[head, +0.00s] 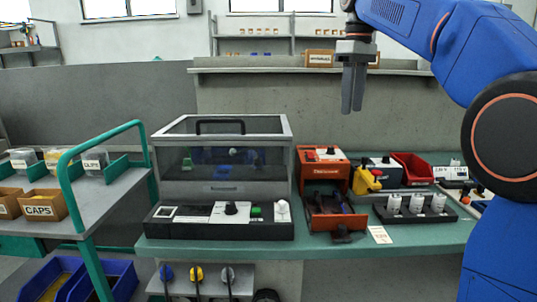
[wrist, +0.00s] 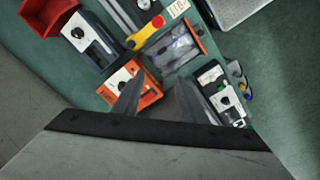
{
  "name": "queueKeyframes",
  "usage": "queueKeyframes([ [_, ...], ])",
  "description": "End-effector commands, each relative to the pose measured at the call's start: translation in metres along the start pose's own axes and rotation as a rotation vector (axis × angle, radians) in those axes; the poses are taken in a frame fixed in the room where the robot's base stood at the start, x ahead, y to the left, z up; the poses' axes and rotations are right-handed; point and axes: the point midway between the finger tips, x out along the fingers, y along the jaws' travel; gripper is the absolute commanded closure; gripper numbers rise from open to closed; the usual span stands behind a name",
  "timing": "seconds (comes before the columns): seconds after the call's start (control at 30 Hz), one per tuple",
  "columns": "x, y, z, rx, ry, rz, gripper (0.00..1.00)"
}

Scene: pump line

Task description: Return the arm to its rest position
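My gripper (head: 352,110) hangs from my blue arm at the upper right of the head view, pointing down. It is high above the green bench (head: 300,248), touching nothing. In the wrist view my gripper (wrist: 162,80) shows two grey fingers with a gap between their tips and nothing held. The orange device (wrist: 130,88) and the bench top lie below, apart from the fingers.
A clear-lidded test box (head: 222,160) stands on the bench's left. An orange device (head: 322,167), a yellow-and-red part (head: 366,180), a red bin (head: 412,169) and a black rack with white pieces (head: 415,210) stand right of it. A cart with a green handle (head: 72,195) is at left.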

Motion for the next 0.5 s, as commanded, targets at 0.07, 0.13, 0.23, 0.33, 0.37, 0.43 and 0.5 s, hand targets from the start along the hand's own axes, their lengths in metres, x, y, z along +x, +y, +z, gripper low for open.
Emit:
queueKeyframes([
  [0.07,0.002,-0.002,0.005,0.012,0.007,0.005,0.62],
  [0.13,0.004,-0.005,0.010,0.026,0.012,0.009,0.62],
  [0.23,0.009,-0.008,0.018,0.047,0.020,0.015,0.62],
  [0.33,0.015,-0.013,0.028,0.073,0.031,0.023,0.62],
  [0.37,0.017,-0.015,0.031,0.082,0.036,0.026,0.62],
  [0.43,0.024,-0.019,0.040,0.106,0.045,0.032,0.62],
  [0.5,0.032,-0.025,0.051,0.134,0.058,0.040,0.62],
])
